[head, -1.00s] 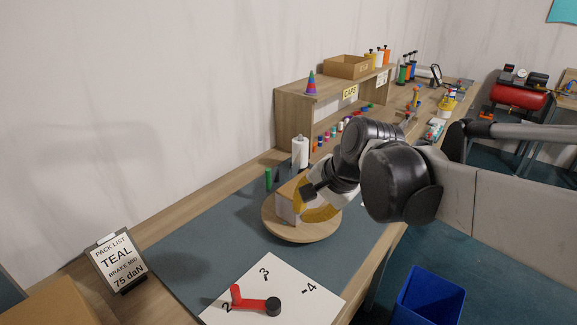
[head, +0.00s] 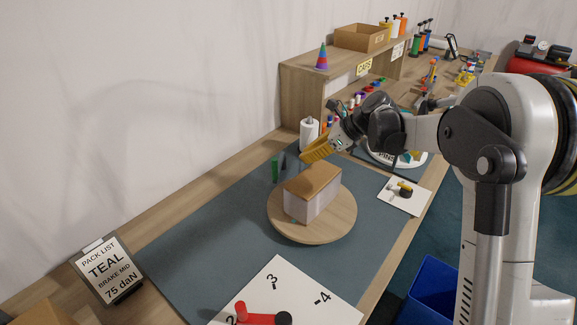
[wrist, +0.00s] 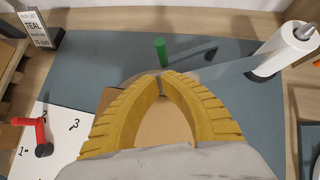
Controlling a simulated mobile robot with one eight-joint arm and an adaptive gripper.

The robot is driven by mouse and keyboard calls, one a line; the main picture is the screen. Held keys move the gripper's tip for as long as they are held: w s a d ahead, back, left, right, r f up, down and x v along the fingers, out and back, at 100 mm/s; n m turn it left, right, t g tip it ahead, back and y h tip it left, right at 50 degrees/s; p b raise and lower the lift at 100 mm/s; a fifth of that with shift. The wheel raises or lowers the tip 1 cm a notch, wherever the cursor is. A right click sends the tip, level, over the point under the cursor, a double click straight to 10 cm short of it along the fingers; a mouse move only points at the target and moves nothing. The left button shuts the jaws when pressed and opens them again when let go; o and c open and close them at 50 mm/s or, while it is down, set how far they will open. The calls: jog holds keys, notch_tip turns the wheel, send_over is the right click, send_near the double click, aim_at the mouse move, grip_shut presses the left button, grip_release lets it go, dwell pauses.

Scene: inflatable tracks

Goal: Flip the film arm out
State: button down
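A green post (head: 277,169) stands upright on the mat behind the turntable, with a dark upright piece beside it. The post (wrist: 161,52) also shows in the wrist view. I cannot tell for sure which part is the film arm. A box with a brown top (head: 314,187) sits on the round wooden turntable (head: 288,228). My gripper (head: 306,157) is above and behind the box, near the white roll (head: 309,133). In the wrist view its yellow fingers (wrist: 159,79) meet at the tips with nothing between them, apart from the post.
A white card with numbers (head: 335,305) carries a red lever (head: 258,319) at the front. A pack list sign (head: 105,268) stands at left. A shelf (head: 300,92) with caps is behind. A small card with a knob (head: 405,190) lies right. The mat (head: 205,240) is clear at left.

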aim_at(273, 173)
jog(key=shift+a, duration=0.1)
jog(key=b+x, duration=0.3)
jog(key=x, duration=0.7)
jog(key=shift+s, duration=0.1)
jog(key=shift+a+m+t, duration=0.3)
jog(key=shift+a+m, duration=0.2)
jog(key=shift+a, duration=0.15)
jog(key=w+a+m+t+h+p, duration=0.1)
jog(key=w+a, duration=0.1)
jog(key=a, duration=0.5)
jog(key=shift+m, duration=0.3)
jog(key=shift+a+r, duration=0.1)
jog(key=shift+a, duration=0.05)
dwell(0.4)
